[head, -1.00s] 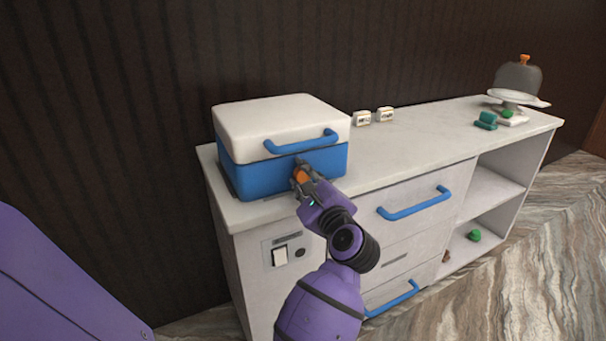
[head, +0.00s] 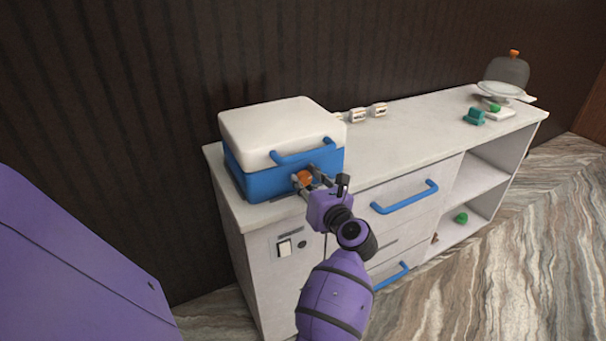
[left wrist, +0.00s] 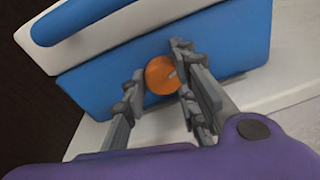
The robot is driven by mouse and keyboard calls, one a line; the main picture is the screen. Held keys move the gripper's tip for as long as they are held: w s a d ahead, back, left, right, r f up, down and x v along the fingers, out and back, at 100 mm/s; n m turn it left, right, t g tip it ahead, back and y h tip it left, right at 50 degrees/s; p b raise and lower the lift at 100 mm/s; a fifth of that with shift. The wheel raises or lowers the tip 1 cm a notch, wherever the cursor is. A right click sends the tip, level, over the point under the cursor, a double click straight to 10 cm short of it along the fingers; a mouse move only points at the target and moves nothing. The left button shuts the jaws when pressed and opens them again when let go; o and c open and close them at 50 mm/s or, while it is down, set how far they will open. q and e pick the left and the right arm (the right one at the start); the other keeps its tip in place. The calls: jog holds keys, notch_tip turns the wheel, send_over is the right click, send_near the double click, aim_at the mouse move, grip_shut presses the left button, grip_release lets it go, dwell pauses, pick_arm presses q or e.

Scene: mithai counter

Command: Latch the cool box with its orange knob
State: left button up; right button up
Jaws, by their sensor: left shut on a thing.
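The cool box (head: 240,170) has a blue body and a white lid (head: 270,115) with a blue bar handle (head: 303,151). The lid is down on the body. The orange knob (head: 302,179) is on the front face, below the handle. My left gripper (head: 305,181) is shut on the knob, one finger on each side. In the left wrist view the knob (left wrist: 158,76) is round, with a small grey mark near its right side, partly covered by the right finger. My right gripper is not in view.
The box stands on the left end of a pale counter (head: 400,140). Green pieces (head: 474,117) and a domed stand (head: 508,75) are at the far right. Blue drawer handles (head: 405,198) stick out below the counter top.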

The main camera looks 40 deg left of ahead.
pick_arm(q)
jog(key=shift+s+a+m+p, duration=0.15)
jog(key=shift+m+p, duration=0.75)
jog(key=shift+m, duration=0.2)
jog(key=shift+m+g+p, duration=0.3)
jog(key=shift+m+p, duration=0.45)
jog(key=shift+m, duration=0.35)
jog(key=shift+r, duration=0.1)
jog(key=o, duration=1)
jog(key=shift+d, duration=0.45)
jog(key=v, duration=1.1)
